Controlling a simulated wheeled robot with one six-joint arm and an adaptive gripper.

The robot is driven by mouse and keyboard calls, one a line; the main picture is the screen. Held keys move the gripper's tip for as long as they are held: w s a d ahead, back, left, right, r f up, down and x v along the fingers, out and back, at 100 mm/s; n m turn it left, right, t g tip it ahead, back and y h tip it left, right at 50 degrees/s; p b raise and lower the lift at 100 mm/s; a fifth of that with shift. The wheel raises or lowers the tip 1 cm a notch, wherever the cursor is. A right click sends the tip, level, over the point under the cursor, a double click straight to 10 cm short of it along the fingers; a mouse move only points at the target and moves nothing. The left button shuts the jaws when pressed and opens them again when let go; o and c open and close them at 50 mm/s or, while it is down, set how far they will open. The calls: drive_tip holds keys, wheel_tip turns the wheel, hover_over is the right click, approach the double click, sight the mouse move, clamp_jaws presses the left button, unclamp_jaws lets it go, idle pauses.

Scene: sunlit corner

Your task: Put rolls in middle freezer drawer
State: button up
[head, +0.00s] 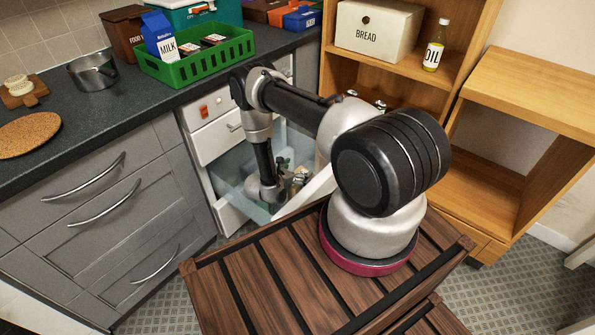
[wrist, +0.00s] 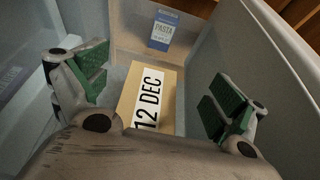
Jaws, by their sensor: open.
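The white freezer (head: 214,137) stands under the counter, with a closed drawer front near its top. Below that, a drawer with clear walls (head: 236,168) is pulled out. My gripper (wrist: 158,82) is open inside a drawer, its green-padded fingers spread and apart from the contents. Between and beyond the fingers lies a tan box marked "12 DEC" (wrist: 152,98). In the head view my arm reaches down into the pulled-out drawer, where small items are partly hidden by it. I cannot make out any rolls in either view.
A blue "PASTA" label (wrist: 162,30) shows at the drawer's far end. A green crate (head: 197,58) with a milk carton (head: 160,37) stands on the counter (head: 85,120). A wooden shelf unit (head: 446,75) stands right of the freezer.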

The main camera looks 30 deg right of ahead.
drive_tip(key=shift+s+f, duration=0.25)
drive_tip(key=shift+s, duration=0.05)
